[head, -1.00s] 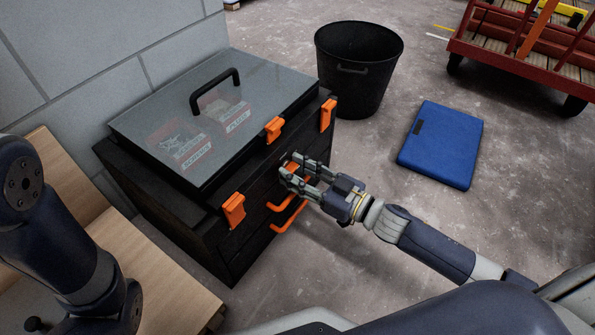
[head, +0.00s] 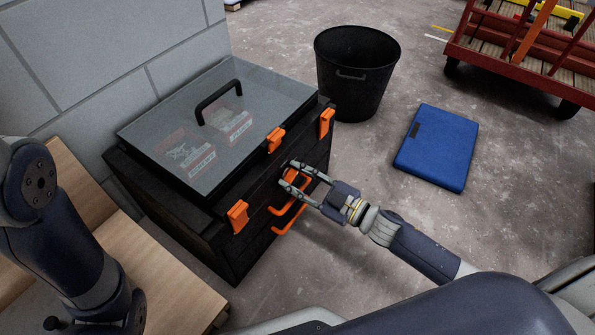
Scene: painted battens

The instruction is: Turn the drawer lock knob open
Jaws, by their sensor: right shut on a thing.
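The black tool chest (head: 215,238) stands against the wall, with orange drawer handles (head: 289,219) on its front. An orange lock knob (head: 290,175) shows between the fingers of my right gripper (head: 287,174), above the handles. The right gripper is shut on this knob, one finger on each side, and the fingers hide part of it. The knob's exact angle is hard to tell. My left arm is at the left edge, and its gripper is out of the picture.
The chest's clear lid (head: 235,95) is closed, with orange latches (head: 238,215) along its front edge. A black bin (head: 355,85), a blue case (head: 436,148) and a red cart (head: 515,60) stand on the floor. A wooden bench (head: 160,270) is at lower left.

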